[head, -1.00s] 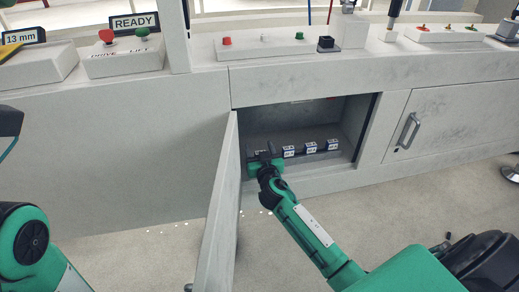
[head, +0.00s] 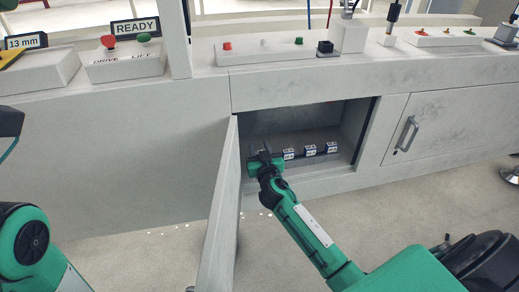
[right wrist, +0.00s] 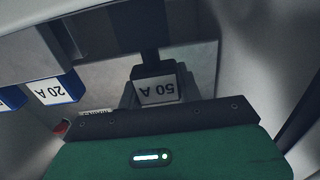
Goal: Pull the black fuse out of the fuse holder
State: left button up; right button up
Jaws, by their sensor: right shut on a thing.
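My right gripper (head: 264,151) is inside the open cabinet, at the left end of the row of fuses. In the right wrist view it is shut on the black fuse (right wrist: 158,92), whose white label reads 50 A upside down. A dark upright part shows directly behind the fuse, and I cannot tell whether the fuse is still seated. The fuse holder (head: 300,140) is a dark strip along the cabinet's back; its left end is hidden by my gripper. My left gripper is not in view.
Several blue fuses with white labels stand to the right, one reading 20 A (right wrist: 52,91). The cabinet door (head: 219,215) stands open just left of my right arm. A closed door with a handle (head: 406,134) is at the right. Floor in front is mostly clear.

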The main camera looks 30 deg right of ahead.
jog(key=shift+r+p, duration=0.9)
jog(key=shift+r, duration=0.35)
jog(key=shift+r+p, duration=1.3)
jog(key=shift+r, duration=0.2)
jog(key=shift+r+p, duration=1.3)
jog(key=shift+r, duration=0.15)
jog(key=shift+r+p, duration=1.4)
jog(key=shift+r, duration=0.15)
